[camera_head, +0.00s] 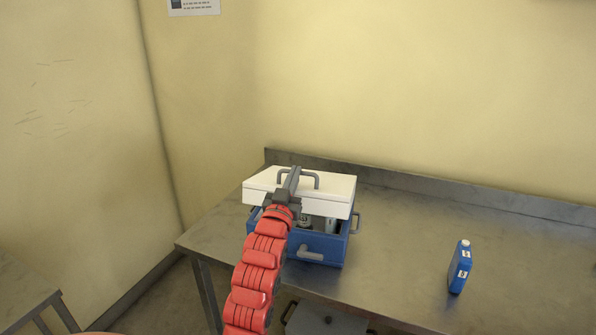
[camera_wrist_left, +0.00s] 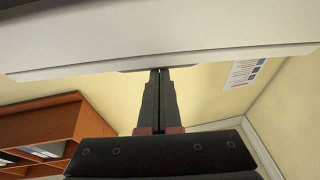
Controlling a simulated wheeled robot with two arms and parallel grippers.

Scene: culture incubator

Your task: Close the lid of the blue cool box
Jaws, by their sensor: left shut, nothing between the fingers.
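The blue cool box (camera_head: 325,247) stands on the steel table near its left end. Its white lid (camera_head: 335,192) is partly open, with a gap at the front through which grey and pale contents (camera_head: 306,220) show. A grey handle (camera_head: 312,177) is on the lid's top. My left gripper (camera_head: 294,172) is shut and empty, in front of and over the lid near the handle. In the left wrist view the closed fingertips (camera_wrist_left: 160,72) reach the edge of the white lid (camera_wrist_left: 160,35); I cannot tell whether they touch. My right gripper is out of view.
A blue bottle (camera_head: 459,268) with a white cap stands on the table (camera_head: 400,245) to the right. A raised ledge (camera_head: 420,187) runs along the back wall. The table between box and bottle is clear. Brown shelves (camera_wrist_left: 45,130) show in the left wrist view.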

